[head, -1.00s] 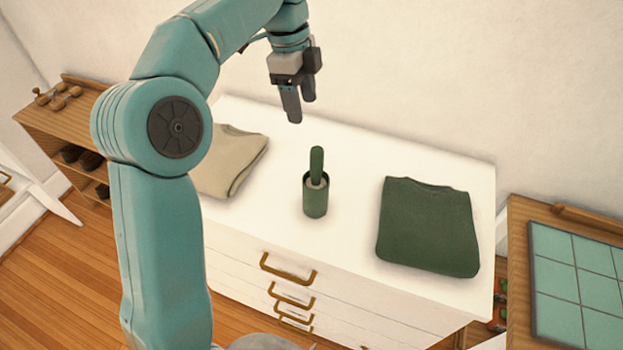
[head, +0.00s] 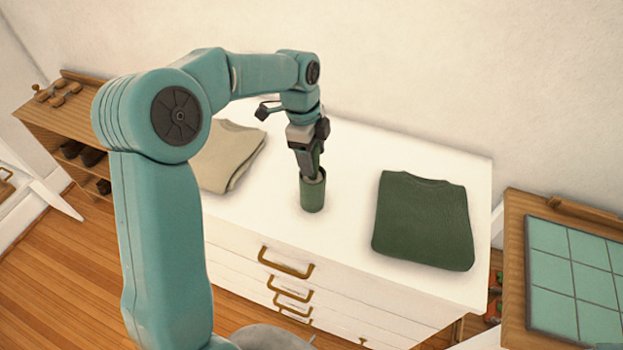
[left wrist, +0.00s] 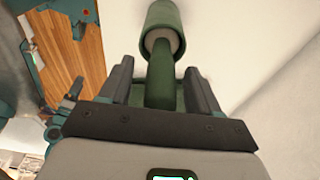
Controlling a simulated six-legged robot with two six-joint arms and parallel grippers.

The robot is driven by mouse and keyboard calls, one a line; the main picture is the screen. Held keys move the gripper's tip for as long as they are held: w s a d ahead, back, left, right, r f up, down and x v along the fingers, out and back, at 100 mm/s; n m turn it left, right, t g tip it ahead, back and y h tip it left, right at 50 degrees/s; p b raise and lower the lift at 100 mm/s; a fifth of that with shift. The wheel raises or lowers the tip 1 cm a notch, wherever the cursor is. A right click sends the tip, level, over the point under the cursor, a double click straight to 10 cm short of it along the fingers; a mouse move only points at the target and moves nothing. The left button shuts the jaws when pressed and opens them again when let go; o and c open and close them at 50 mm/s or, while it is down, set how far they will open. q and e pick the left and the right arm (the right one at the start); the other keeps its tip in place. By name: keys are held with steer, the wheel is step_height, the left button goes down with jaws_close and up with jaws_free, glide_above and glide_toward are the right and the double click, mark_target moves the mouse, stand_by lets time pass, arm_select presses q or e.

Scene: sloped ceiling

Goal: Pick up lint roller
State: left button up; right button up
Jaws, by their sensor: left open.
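The lint roller stands upright in a green cylindrical holder (head: 312,195) on the white dresser top. Its green handle (left wrist: 161,75) shows between my two fingers in the left wrist view, with the pale roller end inside the holder's mouth. My left gripper (head: 308,167) is open and points down over the holder, its fingers on either side of the handle. In the head view the gripper hides most of the handle. I cannot tell whether a finger touches it. My right gripper is not in view.
A folded dark green sweater (head: 423,221) lies right of the holder and a folded beige garment (head: 228,156) lies left. A wooden unit with teal tiles (head: 570,265) stands at right, a wooden shoe rack (head: 45,118) at left.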

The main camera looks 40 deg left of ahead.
arm_select(q)
steer(key=shift+w+d+f, duration=0.2)
steer(key=shift+d+f, duration=0.15)
steer(key=shift+f, duration=0.2)
steer(key=shift+s+a, duration=0.1)
steer(key=shift+s, duration=0.1)
steer(key=shift+c, duration=0.3)
steer(key=shift+a, duration=0.1)
steer(key=c, duration=1)
steer(key=shift+w+d, duration=0.15)
steer(key=shift+d, duration=0.05)
jaws_close()
steer(key=shift+a+r, duration=0.1)
